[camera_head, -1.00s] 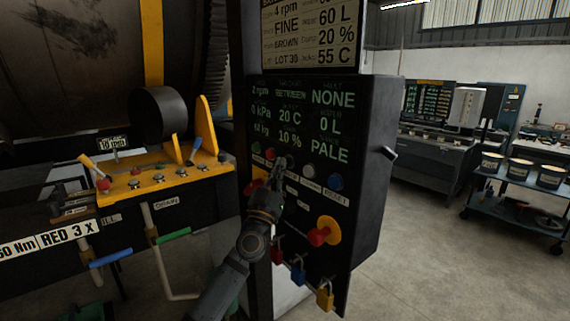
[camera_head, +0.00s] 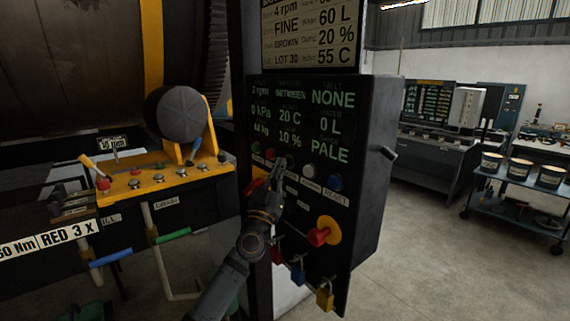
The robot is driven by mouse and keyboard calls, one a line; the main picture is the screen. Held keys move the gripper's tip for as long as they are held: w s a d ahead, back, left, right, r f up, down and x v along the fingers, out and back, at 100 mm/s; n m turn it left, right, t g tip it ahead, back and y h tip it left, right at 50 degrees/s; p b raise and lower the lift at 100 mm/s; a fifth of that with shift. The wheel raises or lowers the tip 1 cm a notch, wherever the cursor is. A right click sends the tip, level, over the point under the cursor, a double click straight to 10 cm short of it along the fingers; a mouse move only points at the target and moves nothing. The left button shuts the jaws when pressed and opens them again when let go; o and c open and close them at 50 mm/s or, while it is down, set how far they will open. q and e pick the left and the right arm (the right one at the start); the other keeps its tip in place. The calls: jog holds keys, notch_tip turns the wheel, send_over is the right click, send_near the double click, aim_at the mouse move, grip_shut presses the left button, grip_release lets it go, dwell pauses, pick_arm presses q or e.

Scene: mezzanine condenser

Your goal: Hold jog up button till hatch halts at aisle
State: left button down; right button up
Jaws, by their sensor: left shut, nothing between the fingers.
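My left gripper (camera_head: 281,168) is shut and empty. Its fingertips are at the button row on the black control panel (camera_head: 340,245), over or against a dark button (camera_head: 290,161). I cannot tell whether that button is pressed, and its label is hidden. A green button (camera_head: 256,147) and a red button (camera_head: 269,153) lie to the left, a white button (camera_head: 308,171) and a blue button (camera_head: 335,181) to the right. The panel display (camera_head: 304,120) reads "BETWEEN" and "NONE". The large brown drum (camera_head: 75,70) fills the upper left. I cannot make out its hatch. My right gripper is out of view.
A red knob on a yellow disc (camera_head: 320,236) and several hanging padlocks (camera_head: 298,271) sit below the buttons. A yellow console (camera_head: 160,178) with levers is at left. A cart with tubs (camera_head: 515,184) stands at right. The floor between is clear.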

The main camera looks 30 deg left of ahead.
pick_arm(q)
jog(key=shift+s, duration=0.1)
dwell(0.8)
jog(key=shift+s+a+p, duration=0.35)
jog(key=shift+s+p, duration=0.15)
jog(key=shift+s, duration=0.2)
jog(key=s+p, duration=0.1)
jog(key=s+a+p, duration=0.1)
jog(key=s, duration=0.2)
jog(key=shift+s+a+p, duration=0.3)
jog(key=shift+a+p, duration=0.1)
jog(key=shift+f, duration=0.1)
